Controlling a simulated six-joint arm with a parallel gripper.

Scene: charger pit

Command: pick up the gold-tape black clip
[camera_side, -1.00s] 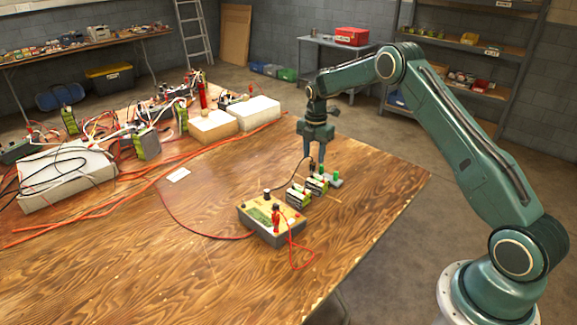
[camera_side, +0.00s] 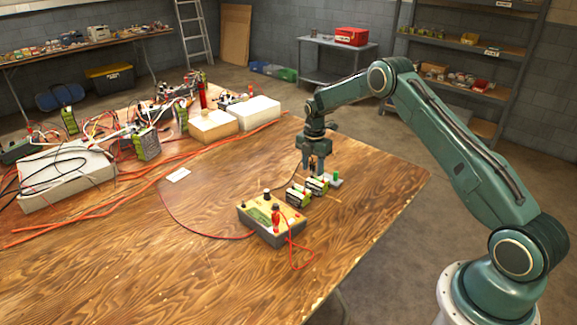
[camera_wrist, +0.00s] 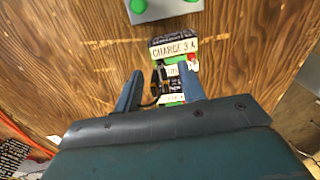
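The black clip (camera_side: 313,163) stands at the far end of the battery packs in the side view, between the fingers of my gripper (camera_side: 316,172). In the wrist view the dark clip (camera_wrist: 158,78) and a loop of black wire show between my fingers (camera_wrist: 160,84), nearer the left one. The fingers are apart, with a visible gap beside the clip. Its gold tape is too small to make out surely. My gripper body hides the near part of the scene in the wrist view.
Green-and-black battery packs (camera_side: 299,195) with a "CHARGE 3 A" label (camera_wrist: 173,48) lie close by. A grey block with a green button (camera_side: 334,181) is to the right. A charger box (camera_side: 268,226) with a red clip (camera_side: 276,217) stands in front. The table's right side is clear.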

